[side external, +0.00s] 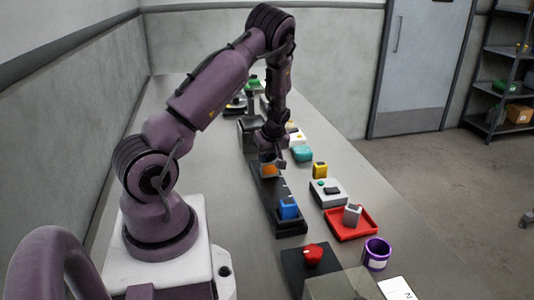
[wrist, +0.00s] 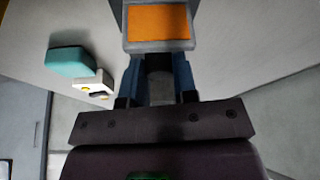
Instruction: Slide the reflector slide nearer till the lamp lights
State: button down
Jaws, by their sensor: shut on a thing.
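The reflector slide (side external: 269,171), a block with an orange face, sits on a long dark rail (side external: 265,191). In the wrist view the grey-framed orange face (wrist: 158,25) shows at the top centre, at the fingertips. My gripper (side external: 269,160) is shut on the slide from above; the finger contact is partly hidden. A blue block (side external: 289,208) stands at the rail's near end, apart from the slide. A white box (side external: 327,192) with a small green spot and a dark part stands right of the rail. I cannot tell which part is the lamp.
A red tray (side external: 368,234) with a grey block, a red knob on a dark plate (side external: 312,255) and a purple cup (side external: 376,254) stand near the rail's near end. Yellow (side external: 320,170) and teal (side external: 302,153) blocks stand to the right. The bench's left side is clear.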

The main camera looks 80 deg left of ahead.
jog(key=c, duration=1.2)
grip_release()
jog(key=shift+o, duration=0.2)
jog(key=v, duration=1.3)
jog(key=s+d+r+m+t+h, duration=0.1)
jog(key=d+r+m+h, duration=0.15)
jog(key=d+m, duration=0.45)
jog(key=d+r+m+h, duration=0.1)
jog(key=d+r+m, duration=0.25)
jog(key=d, duration=0.65)
jog(key=s+d+r+m+t, duration=0.2)
jog(key=s+d+r+m, duration=0.2)
jog(key=d+r+m, duration=0.1)
jog(key=s+d+r+m+t, duration=0.3)
jog(key=d+r+m, duration=0.1)
jog(key=d, duration=0.4)
jog(key=shift+s+d+r+m+h, duration=0.25)
jog(key=shift+s+r+m+h, duration=0.15)
jog(key=shift+r, duration=0.25)
